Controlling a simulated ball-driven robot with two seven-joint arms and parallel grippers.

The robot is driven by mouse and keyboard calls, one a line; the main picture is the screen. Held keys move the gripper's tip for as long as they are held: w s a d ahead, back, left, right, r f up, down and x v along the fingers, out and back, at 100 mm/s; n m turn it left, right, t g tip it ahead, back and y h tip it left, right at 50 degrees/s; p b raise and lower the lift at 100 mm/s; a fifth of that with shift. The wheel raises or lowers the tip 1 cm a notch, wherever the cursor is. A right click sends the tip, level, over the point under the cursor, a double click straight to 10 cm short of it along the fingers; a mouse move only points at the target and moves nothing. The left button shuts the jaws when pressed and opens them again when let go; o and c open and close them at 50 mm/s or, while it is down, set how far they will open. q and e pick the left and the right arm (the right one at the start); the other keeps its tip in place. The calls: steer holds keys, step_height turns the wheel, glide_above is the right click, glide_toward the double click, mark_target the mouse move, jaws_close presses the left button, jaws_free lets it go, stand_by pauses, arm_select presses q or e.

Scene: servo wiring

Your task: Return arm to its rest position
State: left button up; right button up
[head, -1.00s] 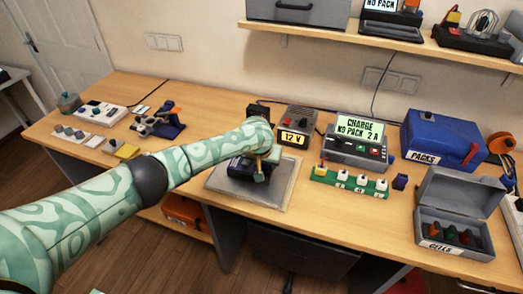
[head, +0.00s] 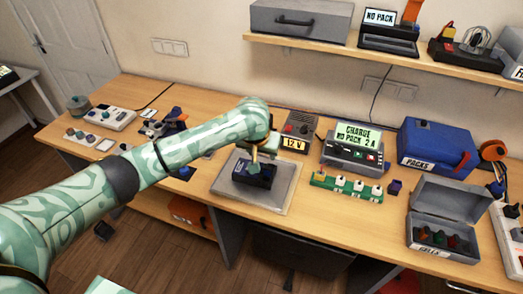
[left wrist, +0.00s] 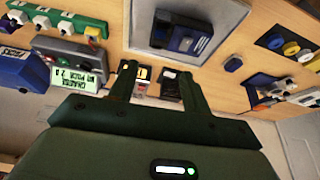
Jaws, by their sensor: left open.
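My left arm reaches in from the left over the workbench. Its gripper (head: 257,158) hangs over a dark blue-black device (head: 253,174), which sits on a grey mat (head: 280,192). In the left wrist view the gripper's two dark green fingers (left wrist: 158,78) stand wide apart with nothing between them. The device (left wrist: 180,30) and the mat (left wrist: 225,15) show beyond the fingertips, apart from them. The hand hides part of the device's far side in the head view. My right gripper is in neither view.
A 12 V box (head: 297,132), a charger reading NO PACK (head: 352,150) and a green strip with several white plugs (head: 345,188) stand right of the mat. A blue packs box (head: 437,145) and an open grey cells case (head: 443,225) are farther right. A shelf (head: 400,55) hangs above.

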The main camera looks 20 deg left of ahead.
arm_select(q)
steer(key=shift+d, duration=0.1)
steer(key=s+d+f+m+t+h, duration=0.1)
steer(key=s+d+f+m, duration=0.15)
steer(key=s, duration=0.45)
steer(key=s+d+f+m+t+h, duration=0.1)
steer(key=s+d+f+m, duration=0.15)
steer(key=s, duration=0.35)
steer(key=s+a+r+m+y, duration=0.1)
steer(key=s+a+r+y, duration=0.15)
steer(key=s+a, duration=0.6)
steer(key=s+a+r+m+y, duration=0.15)
steer(key=s+a+y, duration=0.25)
steer(key=s+a, duration=0.45)
steer(key=s+d+f+g+h+b, duration=0.15)
steer(key=f+b, duration=0.25)
steer(key=f, duration=1.3)
steer(key=s+d+f+g+h+b, duration=0.1)
steer(key=s+d+f+b, duration=0.15)
steer(key=f, duration=1.55)
steer(key=s+f+n+g+h+b, duration=0.2)
steer(key=s+f+b, duration=0.5)
steer(key=s+f, duration=1.2)
steer(key=shift+f+n+g, duration=0.55)
steer(key=shift+f+n, duration=0.2)
steer(key=shift+f, duration=0.15)
